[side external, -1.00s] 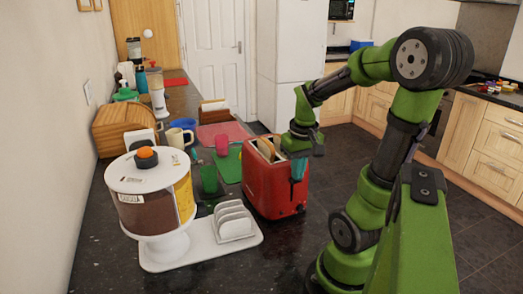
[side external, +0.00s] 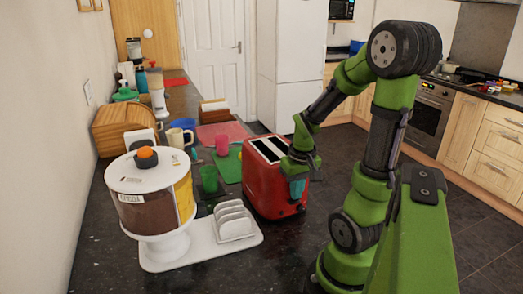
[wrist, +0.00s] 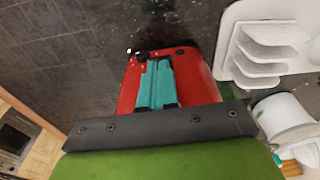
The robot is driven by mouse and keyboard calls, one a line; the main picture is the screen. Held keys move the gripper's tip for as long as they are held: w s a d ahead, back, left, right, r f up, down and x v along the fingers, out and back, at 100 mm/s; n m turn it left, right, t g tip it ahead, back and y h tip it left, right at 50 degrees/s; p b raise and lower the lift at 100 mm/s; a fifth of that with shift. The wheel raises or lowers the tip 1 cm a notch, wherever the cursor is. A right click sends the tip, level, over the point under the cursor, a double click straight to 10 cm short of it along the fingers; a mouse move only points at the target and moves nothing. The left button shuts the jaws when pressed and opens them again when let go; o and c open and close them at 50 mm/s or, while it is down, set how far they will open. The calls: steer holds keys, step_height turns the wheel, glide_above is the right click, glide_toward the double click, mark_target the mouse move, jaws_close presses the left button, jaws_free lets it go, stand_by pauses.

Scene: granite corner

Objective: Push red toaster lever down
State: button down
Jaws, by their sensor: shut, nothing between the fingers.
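The red toaster (side external: 268,197) stands upright on the dark granite worktop, with two dark slots on top. No bread stands out of the slots now. My gripper (side external: 297,190) is at the toaster's near right end, low against that face, with its teal fingers shut and pointing down. In the wrist view the shut fingers (wrist: 155,85) lie in front of the red toaster (wrist: 197,75). The lever is hidden behind my fingers, and I cannot make out exact contact.
A white toast rack (side external: 235,222) stands on a white board left of the toaster. A cereal dispenser (side external: 153,195) is further left. A green cup (side external: 209,180) and a pink cup (side external: 221,145) stand behind. Bare worktop lies in front of the toaster.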

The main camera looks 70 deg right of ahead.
steer(key=shift+s+a+r, duration=0.25)
steer(key=shift+s+a, duration=0.25)
steer(key=shift+s, duration=0.05)
steer(key=shift+s+a+r, duration=0.25)
steer(key=shift+s+a, duration=0.25)
steer(key=shift+s, duration=0.05)
step_height(320, 180, up, 17)
steer(key=s+a, duration=0.1)
steer(key=shift+s+f, duration=0.1)
